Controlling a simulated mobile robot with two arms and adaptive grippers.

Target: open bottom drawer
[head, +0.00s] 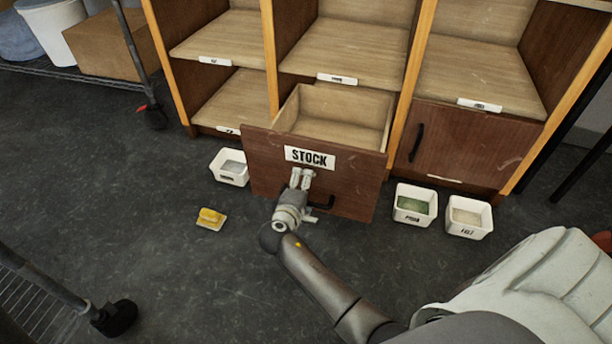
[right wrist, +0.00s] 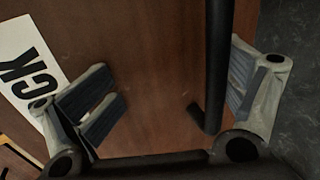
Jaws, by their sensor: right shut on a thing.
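The bottom drawer marked STOCK (head: 345,190) is pulled out of the middle column of the wooden cabinet. Its inside (head: 338,104) shows bare wood in the part I can see. Its black handle (head: 323,203) is on the brown front, partly hidden by my right gripper (head: 301,180). In the right wrist view the handle (right wrist: 217,65) runs between the two fingers of my right gripper (right wrist: 175,90), nearer the right finger; the gripper is shut on it. Part of the STOCK label (right wrist: 32,75) shows at the left there. My left gripper is not in view.
White bins stand on the floor left (head: 230,178) and right (head: 413,218) of the drawer, with another bin (head: 469,229) further right. A yellow object (head: 211,217) lies on the floor at left. A closed door (head: 455,148) is right of the drawer.

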